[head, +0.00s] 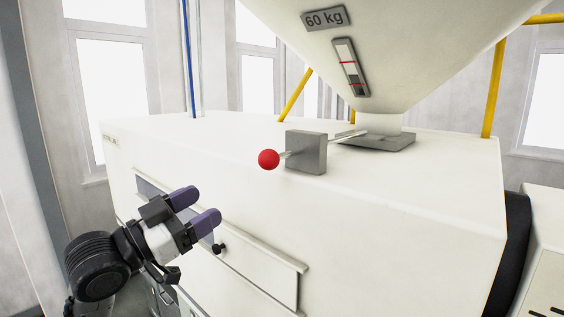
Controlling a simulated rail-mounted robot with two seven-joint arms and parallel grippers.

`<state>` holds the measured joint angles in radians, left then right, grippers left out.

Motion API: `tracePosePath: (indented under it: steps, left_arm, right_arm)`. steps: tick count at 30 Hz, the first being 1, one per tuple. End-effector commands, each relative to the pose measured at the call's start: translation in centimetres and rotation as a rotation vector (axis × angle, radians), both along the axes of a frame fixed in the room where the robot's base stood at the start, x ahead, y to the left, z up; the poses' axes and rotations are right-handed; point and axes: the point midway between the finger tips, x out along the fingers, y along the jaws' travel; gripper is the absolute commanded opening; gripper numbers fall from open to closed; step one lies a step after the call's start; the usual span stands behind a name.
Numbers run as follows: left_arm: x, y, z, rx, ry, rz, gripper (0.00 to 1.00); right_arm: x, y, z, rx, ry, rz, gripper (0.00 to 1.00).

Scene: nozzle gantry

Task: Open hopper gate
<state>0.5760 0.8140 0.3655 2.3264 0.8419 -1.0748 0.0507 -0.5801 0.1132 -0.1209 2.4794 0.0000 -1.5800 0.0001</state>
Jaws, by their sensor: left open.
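The cream hopper (420,50) narrows down to a grey base plate (377,141) on top of a white machine cabinet (440,175). A grey gate block (306,152) stands on the cabinet's top near its front edge. A thin rod runs from the hopper base to this block, and a red ball knob (269,159) sticks out on its left side. My left gripper (200,206), with purple fingers, is open and empty. It is in front of the cabinet, lower and to the left of the red knob, apart from it. My right gripper is not in view.
A long rail or flap (265,248) runs along the cabinet's front, with a small black knob (218,249) near my left gripper. Yellow posts (493,88) stand around the hopper. The space between my left gripper and the red knob looks clear.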

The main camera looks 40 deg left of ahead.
Motion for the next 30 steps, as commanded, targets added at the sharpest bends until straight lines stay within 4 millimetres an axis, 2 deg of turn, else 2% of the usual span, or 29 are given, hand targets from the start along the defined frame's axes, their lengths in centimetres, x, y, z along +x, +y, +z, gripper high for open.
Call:
tracePosePath:
  steps: [4,8,11,30]
  left_arm:
    - [-0.7,-1.9,1.3,-0.065,-0.074,-0.149,0.67]
    - [-0.9,-2.3,2.2,-0.088,-0.118,-0.183,0.67]
    - [-0.4,-2.5,2.7,-0.098,-0.127,-0.188,0.67]
    - [8.9,-5.8,6.7,-0.098,-0.122,-0.188,0.67]
  right_arm:
    - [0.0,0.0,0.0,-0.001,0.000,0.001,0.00]
    - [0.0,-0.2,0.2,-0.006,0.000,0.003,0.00]
    - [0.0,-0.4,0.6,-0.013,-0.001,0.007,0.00]
    - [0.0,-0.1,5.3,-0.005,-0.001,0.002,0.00]
